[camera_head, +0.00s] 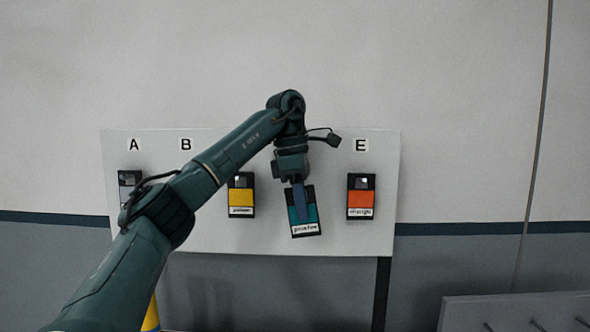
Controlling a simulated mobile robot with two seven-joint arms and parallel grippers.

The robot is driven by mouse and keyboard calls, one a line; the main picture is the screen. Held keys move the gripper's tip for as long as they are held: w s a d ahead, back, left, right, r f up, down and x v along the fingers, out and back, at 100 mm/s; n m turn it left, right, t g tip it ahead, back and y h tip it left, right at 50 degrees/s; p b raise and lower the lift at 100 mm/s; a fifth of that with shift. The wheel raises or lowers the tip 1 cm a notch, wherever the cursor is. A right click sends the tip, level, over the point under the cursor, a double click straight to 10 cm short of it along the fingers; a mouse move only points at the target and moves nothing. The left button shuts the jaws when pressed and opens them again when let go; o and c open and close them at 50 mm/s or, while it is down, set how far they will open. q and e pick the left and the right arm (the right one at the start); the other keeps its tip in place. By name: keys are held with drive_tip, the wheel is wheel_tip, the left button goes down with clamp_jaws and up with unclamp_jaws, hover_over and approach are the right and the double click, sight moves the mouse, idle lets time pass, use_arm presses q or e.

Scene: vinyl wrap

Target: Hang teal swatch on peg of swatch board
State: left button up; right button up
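The white swatch board (330,242) hangs on the wall with letters A, B and E showing along its top; my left arm hides the letters between B and E. The teal swatch (313,212), black-framed with a white label, is in front of the board between the yellow and orange swatches, tilted slightly. My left gripper (300,203) points down, with a finger over the swatch's front, and is shut on it. The arm and gripper hide the swatch's top and any peg behind it, so I cannot tell whether it touches one. My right gripper is out of view.
A grey swatch (127,181) hangs under A, partly behind my arm. A yellow swatch (241,197) hangs left of the teal one, and an orange swatch (361,198) hangs under E. A grey panel (470,312) with dark pegs stands at lower right.

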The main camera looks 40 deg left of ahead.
use_arm(q)
wheel_tip(320, 180, up, 7)
drive_tip(key=a, duration=0.1)
drive_tip(key=shift+w+a+t, duration=0.4)
drive_tip(key=shift+o, duration=0.8)
drive_tip(key=shift+a+r, duration=0.25)
drive_tip(key=shift+a, duration=0.05)
drive_tip(key=shift+g, duration=0.3)
drive_tip(key=shift+s+r, duration=0.3)
drive_tip(key=shift+r, duration=0.6)
drive_tip(key=shift+s+r, duration=0.25)
drive_tip(key=shift+r, duration=0.65)
drive_tip(key=shift+s+r, duration=0.3)
drive_tip(key=shift+r, duration=0.6)
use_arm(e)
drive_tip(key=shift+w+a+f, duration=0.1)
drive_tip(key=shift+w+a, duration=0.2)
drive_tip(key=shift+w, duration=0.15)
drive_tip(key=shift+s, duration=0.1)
